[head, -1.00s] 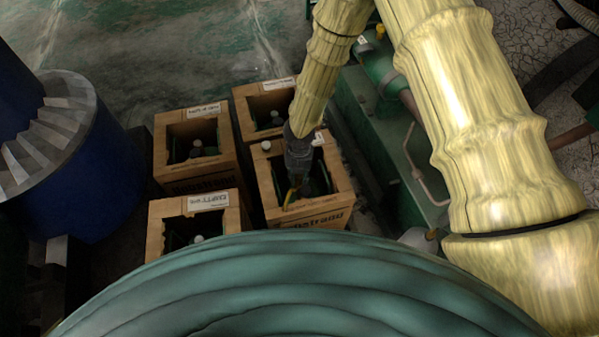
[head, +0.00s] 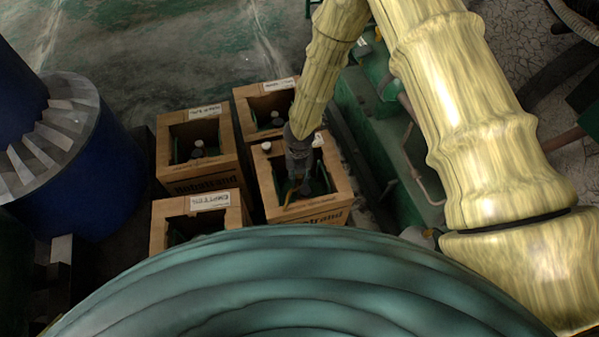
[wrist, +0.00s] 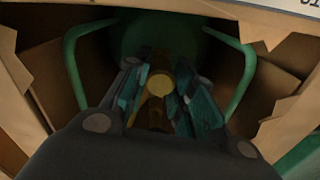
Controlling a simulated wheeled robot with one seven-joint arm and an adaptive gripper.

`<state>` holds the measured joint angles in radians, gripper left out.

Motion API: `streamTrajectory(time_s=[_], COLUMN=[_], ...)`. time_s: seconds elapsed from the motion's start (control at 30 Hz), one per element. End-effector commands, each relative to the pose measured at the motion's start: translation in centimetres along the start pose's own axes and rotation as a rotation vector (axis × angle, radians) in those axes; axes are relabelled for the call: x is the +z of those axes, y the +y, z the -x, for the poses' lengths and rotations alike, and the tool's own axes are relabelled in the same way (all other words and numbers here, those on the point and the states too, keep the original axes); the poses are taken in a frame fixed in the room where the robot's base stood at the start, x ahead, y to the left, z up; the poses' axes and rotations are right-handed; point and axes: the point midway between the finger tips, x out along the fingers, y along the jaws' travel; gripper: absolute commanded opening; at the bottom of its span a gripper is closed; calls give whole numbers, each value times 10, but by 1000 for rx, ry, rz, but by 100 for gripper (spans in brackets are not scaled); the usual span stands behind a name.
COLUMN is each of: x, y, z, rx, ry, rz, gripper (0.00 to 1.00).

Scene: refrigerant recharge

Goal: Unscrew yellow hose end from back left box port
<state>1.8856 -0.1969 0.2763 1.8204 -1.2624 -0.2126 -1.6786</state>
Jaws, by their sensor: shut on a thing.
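My gripper (head: 303,185) reaches down into the open top of the near right cardboard box (head: 341,184) in the head view. In the wrist view, its two fingers (wrist: 165,100) close on a yellow and brass-coloured fitting (wrist: 160,84), which looks like the yellow hose end. A short yellow stretch of hose (head: 292,198) shows beside the fingers in the head view. The port under the fitting is hidden, so I cannot tell whether the threads are engaged. The back left box (head: 225,161) has a pale-capped cylinder (head: 198,146) inside, and my gripper is apart from it.
The back right box (head: 243,112) and the near left box (head: 158,231) stand close by. A green machine (head: 362,125) with pipes is right of the boxes. A blue drum (head: 95,185) is at left. In the wrist view, green handle bars (wrist: 248,70) flank the fingers.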

Motion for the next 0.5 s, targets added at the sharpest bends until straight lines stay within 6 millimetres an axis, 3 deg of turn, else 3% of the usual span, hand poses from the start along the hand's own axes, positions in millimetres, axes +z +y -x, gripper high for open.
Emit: streamTrajectory(time_s=[0.5], x=[0], y=[0], z=[1], rx=[0], ry=[1], rz=[138], gripper=[2])
